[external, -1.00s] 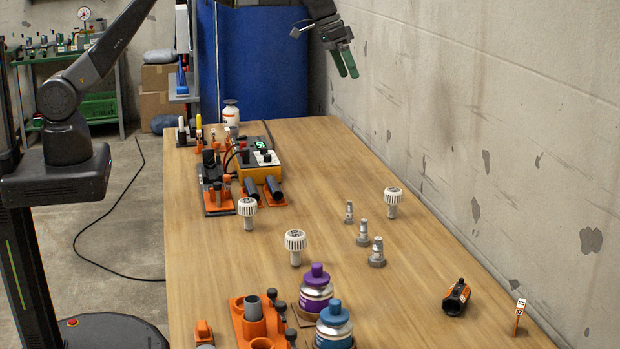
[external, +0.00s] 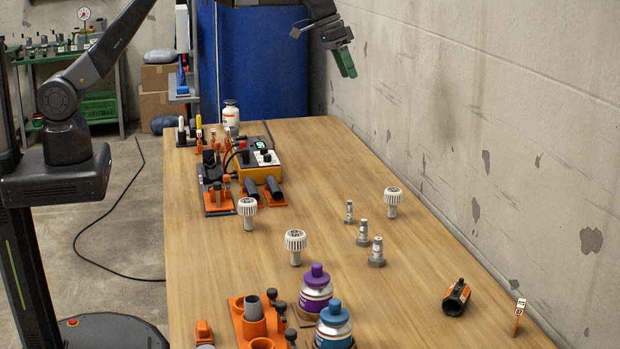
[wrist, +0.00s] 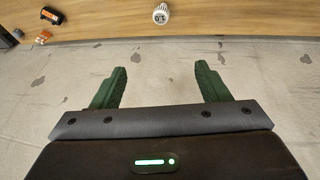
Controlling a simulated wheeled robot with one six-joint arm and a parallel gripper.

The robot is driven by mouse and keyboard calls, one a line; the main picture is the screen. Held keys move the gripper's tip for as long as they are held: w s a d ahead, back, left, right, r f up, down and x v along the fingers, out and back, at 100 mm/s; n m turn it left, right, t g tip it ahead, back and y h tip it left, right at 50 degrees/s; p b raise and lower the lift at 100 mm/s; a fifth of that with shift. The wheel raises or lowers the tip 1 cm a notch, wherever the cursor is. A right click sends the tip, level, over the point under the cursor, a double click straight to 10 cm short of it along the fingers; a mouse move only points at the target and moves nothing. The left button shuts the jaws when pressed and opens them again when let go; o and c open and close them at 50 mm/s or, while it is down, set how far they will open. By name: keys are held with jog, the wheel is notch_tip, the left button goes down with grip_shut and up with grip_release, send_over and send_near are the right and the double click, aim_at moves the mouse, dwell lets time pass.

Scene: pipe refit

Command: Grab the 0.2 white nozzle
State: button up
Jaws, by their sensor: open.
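Three white ribbed nozzles stand upright on the table in the external view: one at the left (external: 247,209), one in the middle (external: 295,242) and one at the right near the wall (external: 393,199). Their markings are too small to read there. In the wrist view one white nozzle (wrist: 161,14) shows at the top edge, and its face seems to read 1.0. I cannot tell which nozzle is the 0.2. My gripper (external: 345,70), with green fingers, is high above the table's far end, well away from all three. Its fingers are apart and empty in the wrist view (wrist: 160,67).
Several grey stepped fittings (external: 363,234) stand between the nozzles. Purple-capped (external: 316,290) and blue-capped (external: 334,325) canisters and an orange rack (external: 252,322) are in front. A yellow control box (external: 260,167) is at the back left. The wall (external: 500,130) bounds the right side.

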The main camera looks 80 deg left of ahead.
jog(key=shift+f, duration=0.1)
jog(key=m+t+y+b, duration=0.2)
jog(key=m+y+b, duration=0.35)
jog(key=m, duration=1.85)
send_over(252, 213)
jog(key=w+b, duration=0.1)
jog(key=w, duration=0.1)
notch_tip(252, 213, down, 19)
jog(key=h, duration=0.1)
jog(key=s+f+m+h+b, duration=0.1)
jog(key=s+f+m, duration=0.1)
jog(key=s+m, duration=0.3)
jog(key=s+f+m+b, duration=0.1)
jog(key=s+f+m, duration=0.2)
jog(key=s+m, duration=0.1)
jog(key=x, duration=0.9)
jog(key=a+x, duration=0.1)
jog(key=x, duration=0.3)
jog(key=shift+w+r, duration=0.1)
jog(key=shift+w, duration=0.25)
jog(key=c, duration=1)
jog(key=shift+c, duration=0.2)
